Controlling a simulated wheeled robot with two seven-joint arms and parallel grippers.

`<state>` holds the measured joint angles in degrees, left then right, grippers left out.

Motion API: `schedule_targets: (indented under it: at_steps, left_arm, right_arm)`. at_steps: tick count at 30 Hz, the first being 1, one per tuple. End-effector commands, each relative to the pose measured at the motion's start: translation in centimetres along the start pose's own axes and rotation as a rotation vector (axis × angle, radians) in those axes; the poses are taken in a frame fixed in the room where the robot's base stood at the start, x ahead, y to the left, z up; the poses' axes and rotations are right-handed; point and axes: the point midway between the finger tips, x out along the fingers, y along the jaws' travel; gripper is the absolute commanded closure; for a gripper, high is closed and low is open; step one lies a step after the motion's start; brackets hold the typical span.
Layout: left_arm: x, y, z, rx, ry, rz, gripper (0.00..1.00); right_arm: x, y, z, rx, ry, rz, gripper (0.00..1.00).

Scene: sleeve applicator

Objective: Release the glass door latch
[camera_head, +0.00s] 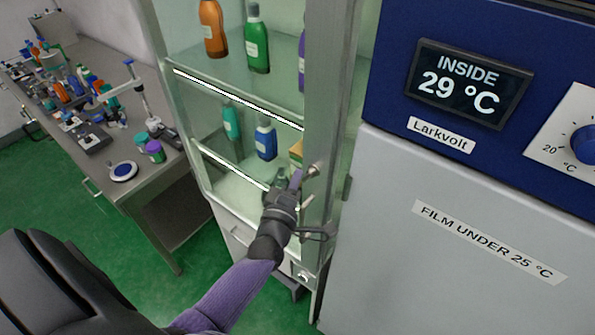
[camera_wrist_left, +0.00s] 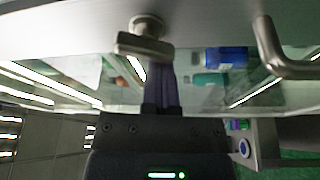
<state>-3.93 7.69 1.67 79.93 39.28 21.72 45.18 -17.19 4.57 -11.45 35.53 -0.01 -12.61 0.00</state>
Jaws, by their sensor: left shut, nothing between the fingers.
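The glass door latch is a small metal turn-knob (camera_head: 312,171) on the pale frame of the glass cabinet door (camera_head: 318,120). In the left wrist view the latch (camera_wrist_left: 145,46) shows as a short bar on a round base. A bent metal door handle (camera_wrist_left: 272,45) is on the same frame, to the right in that view. My left gripper (camera_head: 296,180) is shut and empty, its purple fingers close beside the latch. In the wrist view its fingertips (camera_wrist_left: 160,66) reach the latch bar's edge; I cannot tell whether they touch. My right gripper is not in view.
Bottles, including a green one (camera_head: 257,42) and a blue one (camera_head: 265,140), stand on the shelves behind the glass. A blue and grey appliance (camera_head: 470,190) reading 29 °C stands close on the right. A cluttered bench (camera_head: 165,180) is on the left, with green floor in front.

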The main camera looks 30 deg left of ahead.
Motion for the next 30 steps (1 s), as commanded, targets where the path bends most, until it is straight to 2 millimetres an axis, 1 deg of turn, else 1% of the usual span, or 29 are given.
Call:
schedule_targets:
  at_steps: [30]
  left_arm:
    - [-0.04, -0.09, 0.11, -0.059, 0.0, -0.021, 1.0]
  right_arm:
    - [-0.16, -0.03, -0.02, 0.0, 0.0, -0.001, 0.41]
